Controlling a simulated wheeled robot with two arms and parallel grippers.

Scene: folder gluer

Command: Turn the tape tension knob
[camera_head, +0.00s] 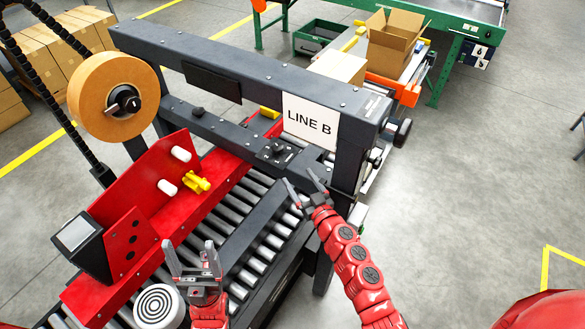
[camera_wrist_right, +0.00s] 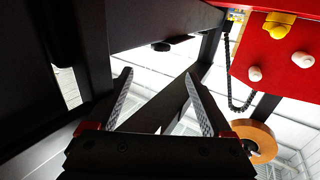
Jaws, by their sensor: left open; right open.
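A tan tape roll (camera_head: 97,92) with a black hub knob (camera_head: 123,103) stands at the upper left of the machine; the roll also shows in the right wrist view (camera_wrist_right: 252,142). A yellow lobed knob (camera_head: 197,182) is on the red panel (camera_head: 140,190), beside white rollers. A small black knob (camera_head: 278,149) sits on the dark beam left of the LINE B sign. I cannot tell which knob sets the tape tension. My right gripper (camera_head: 303,180) is open and empty below the sign, apart from the knobs. My left gripper (camera_head: 188,250) is open and empty over the front rollers.
A dark crossbeam (camera_head: 240,75) with the LINE B sign (camera_head: 310,122) spans the roller conveyor (camera_head: 220,185). A dark box with a screen (camera_head: 77,235) stands at the left. An open carton (camera_head: 395,40) is behind. The floor at the right is clear.

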